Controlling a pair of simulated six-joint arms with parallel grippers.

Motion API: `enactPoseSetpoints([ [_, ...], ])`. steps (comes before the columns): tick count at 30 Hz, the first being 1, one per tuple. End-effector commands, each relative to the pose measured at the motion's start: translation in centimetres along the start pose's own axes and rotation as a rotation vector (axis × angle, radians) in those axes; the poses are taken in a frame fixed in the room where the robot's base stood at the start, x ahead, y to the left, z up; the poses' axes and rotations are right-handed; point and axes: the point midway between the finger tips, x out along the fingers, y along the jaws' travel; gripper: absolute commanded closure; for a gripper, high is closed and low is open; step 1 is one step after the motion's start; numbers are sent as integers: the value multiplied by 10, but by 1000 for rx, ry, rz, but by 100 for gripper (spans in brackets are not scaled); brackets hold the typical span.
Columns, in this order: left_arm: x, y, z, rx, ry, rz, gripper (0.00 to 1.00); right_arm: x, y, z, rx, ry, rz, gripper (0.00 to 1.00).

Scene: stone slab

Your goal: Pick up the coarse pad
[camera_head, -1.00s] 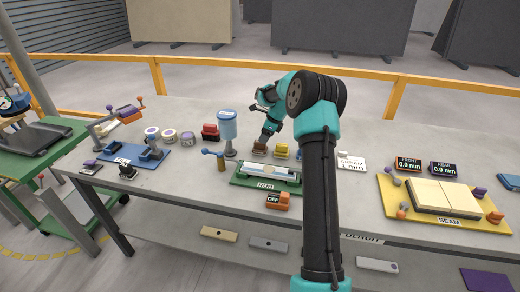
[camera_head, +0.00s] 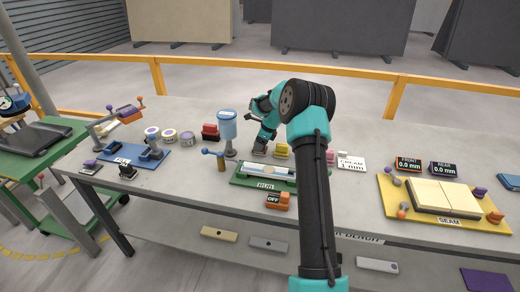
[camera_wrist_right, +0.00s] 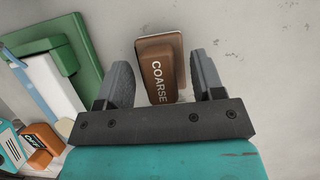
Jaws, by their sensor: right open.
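The coarse pad is a brown block with a handle-like top marked COARSE; it shows in the right wrist view (camera_wrist_right: 158,72). My right gripper (camera_wrist_right: 160,64) is open, with one finger on each side of the pad and a gap on both sides. My left gripper is not in view.
The green fixture (camera_head: 240,180) with a slab lies in front, and a blue cylinder (camera_head: 227,128) stands to the left. A CREAM card (camera_head: 351,162) lies further right.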

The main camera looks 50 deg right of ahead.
Motion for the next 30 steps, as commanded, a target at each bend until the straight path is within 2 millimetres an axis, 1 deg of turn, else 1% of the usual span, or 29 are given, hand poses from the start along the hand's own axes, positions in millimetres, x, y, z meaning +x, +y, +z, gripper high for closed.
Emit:
enactPoseSetpoints([
  [4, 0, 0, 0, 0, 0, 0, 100, 0, 0, 0, 0, 0, 0, 38],
  [5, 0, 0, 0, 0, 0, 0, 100, 0, 0, 0, 0, 0, 0, 40],
  [22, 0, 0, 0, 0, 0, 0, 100, 0, 0, 0, 0, 0, 0, 94],
  [30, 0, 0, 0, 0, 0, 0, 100, -2, 0, 1, 0, 0, 0, 94],
])
